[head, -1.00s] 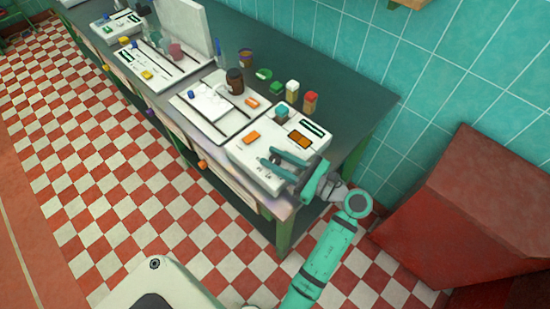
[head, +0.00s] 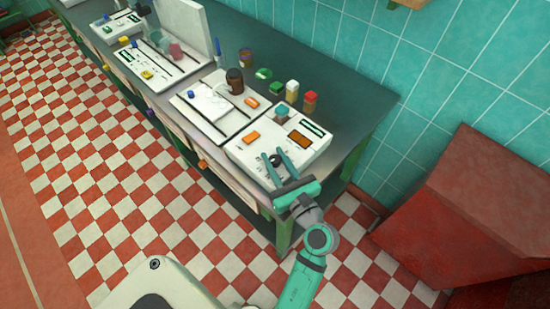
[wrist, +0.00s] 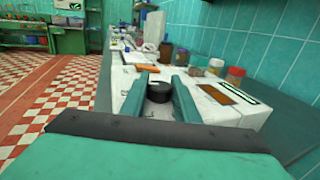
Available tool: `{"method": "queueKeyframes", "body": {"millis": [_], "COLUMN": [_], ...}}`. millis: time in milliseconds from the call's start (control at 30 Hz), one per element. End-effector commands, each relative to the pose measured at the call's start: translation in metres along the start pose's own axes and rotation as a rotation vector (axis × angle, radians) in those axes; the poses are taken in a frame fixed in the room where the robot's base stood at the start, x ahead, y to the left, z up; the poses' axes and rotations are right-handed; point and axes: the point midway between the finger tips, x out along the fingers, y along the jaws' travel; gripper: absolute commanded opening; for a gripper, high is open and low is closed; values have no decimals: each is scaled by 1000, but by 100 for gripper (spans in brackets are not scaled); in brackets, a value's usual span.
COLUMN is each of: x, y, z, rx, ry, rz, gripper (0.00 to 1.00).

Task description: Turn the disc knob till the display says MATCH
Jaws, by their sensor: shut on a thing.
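The black disc knob (head: 275,160) stands on top of the white device (head: 248,160) at the near end of the bench. It also shows in the wrist view (wrist: 159,92), between my fingers. My gripper (head: 277,156) has one teal finger on each side of the knob and is shut on it; the same holds in the wrist view (wrist: 160,80). The device has a dark display (head: 312,127), also in the wrist view (wrist: 238,93); its text is too small to read. An orange-brown panel (head: 299,139) lies beside it.
Other white devices (head: 165,55) line the bench to the left. Jars (head: 309,100) and a brown bottle (head: 234,80) stand behind the device, near the tiled wall. A large red box (head: 465,195) stands on the floor at right. The checkered floor at left is clear.

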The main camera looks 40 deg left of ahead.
Motion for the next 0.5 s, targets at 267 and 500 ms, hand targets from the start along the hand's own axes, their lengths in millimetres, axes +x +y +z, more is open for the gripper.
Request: {"method": "queueKeyframes", "body": {"millis": [267,500], "x": [0,0], "y": [1,0], "z": [0,0], "rx": [0,0], "ry": [0,-1], "rz": [-121,-156], "gripper": [5,5]}}
